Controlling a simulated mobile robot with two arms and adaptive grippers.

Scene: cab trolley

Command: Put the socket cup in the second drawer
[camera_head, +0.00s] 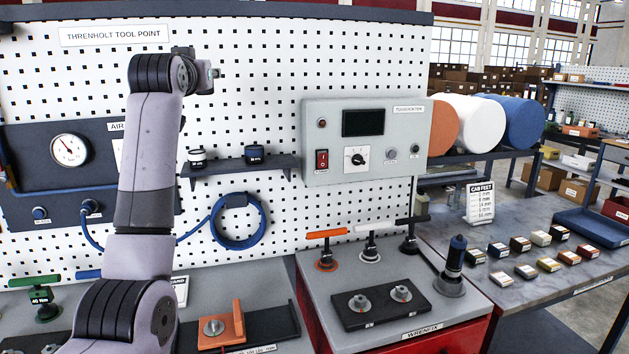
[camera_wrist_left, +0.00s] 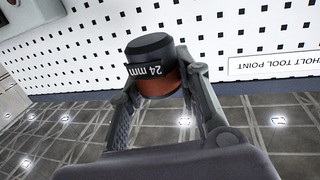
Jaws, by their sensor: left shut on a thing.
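The socket cup (camera_wrist_left: 150,47), dark with a white "24 mm" label and an orange-red lower part, sits between the fingers of my left gripper (camera_wrist_left: 162,78) in the left wrist view. The gripper is shut on it and holds it clear of any surface. In the head view my left arm rises in front of the pegboard, and neither the fingers nor the cup can be made out. My right gripper is not in view. A red cabinet (camera_head: 325,318) stands at bottom centre under a grey top; no drawer can be made out in these frames.
A shelf (camera_head: 240,167) with two small cups and a grey control box (camera_head: 362,140) are on the pegboard. The grey top (camera_head: 300,272) bears T-handled tools, a dark block (camera_head: 376,304) and an upright dark tool (camera_head: 454,262). A bench (camera_head: 490,235) with small boxes is at right.

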